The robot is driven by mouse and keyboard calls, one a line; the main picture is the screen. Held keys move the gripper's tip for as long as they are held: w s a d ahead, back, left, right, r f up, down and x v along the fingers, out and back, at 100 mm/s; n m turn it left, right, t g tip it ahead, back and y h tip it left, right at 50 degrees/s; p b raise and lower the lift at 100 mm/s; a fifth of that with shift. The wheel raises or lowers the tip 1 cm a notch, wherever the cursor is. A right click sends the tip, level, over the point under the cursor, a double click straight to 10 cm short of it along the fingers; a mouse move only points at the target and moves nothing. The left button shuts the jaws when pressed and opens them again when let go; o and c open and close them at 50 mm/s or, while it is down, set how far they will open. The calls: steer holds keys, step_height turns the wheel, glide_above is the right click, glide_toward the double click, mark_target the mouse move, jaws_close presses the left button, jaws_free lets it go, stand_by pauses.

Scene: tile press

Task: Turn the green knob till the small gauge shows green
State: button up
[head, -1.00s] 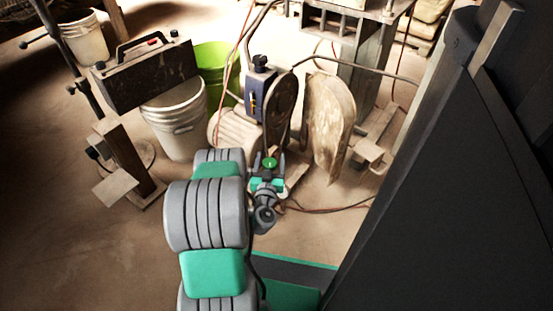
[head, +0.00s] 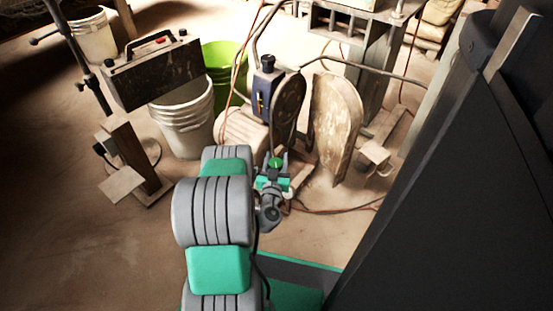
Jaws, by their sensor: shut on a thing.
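The green knob (head: 275,163) is a small round green cap near the middle of the head view, in front of the motor unit. My gripper (head: 276,170) is at the knob, with its fingers to either side, and is shut on it. My wrist and arm hide part of what is around and below the knob. I cannot make out the small gauge or its colour in this view.
A blue unit with a dark knob (head: 264,88) and two worn round plates (head: 337,125) stand just behind my gripper. A white bucket (head: 185,120) and a green bucket (head: 222,62) stand at back left. Cables (head: 330,211) lie right of the gripper. The left floor is open.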

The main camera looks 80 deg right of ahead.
steer(key=shift+c, duration=0.9)
steer(key=shift+m+g, duration=0.3)
steer(key=shift+g, duration=0.2)
steer(key=m+g, duration=0.1)
steer(key=g, duration=0.1)
steer(key=m+g, duration=0.1)
steer(key=g, duration=0.1)
steer(key=shift+s+m, duration=0.2)
steer(key=shift+m, duration=0.1)
steer(key=m+g+y, duration=0.1)
steer(key=m+g, duration=0.1)
steer(key=s+m+g+y, duration=0.1)
steer(key=m+g, duration=0.1)
steer(key=g, duration=0.1)
steer(key=m+g+y, duration=0.1)
steer(key=m+g, duration=0.1)
steer(key=g, duration=0.1)
steer(key=shift+s+a+y, duration=0.25)
steer(key=shift+a+y, duration=0.05)
steer(key=shift+g, duration=0.4)
steer(key=o, duration=1.4)
steer(key=shift+s, duration=0.1)
steer(key=shift+c, duration=0.2)
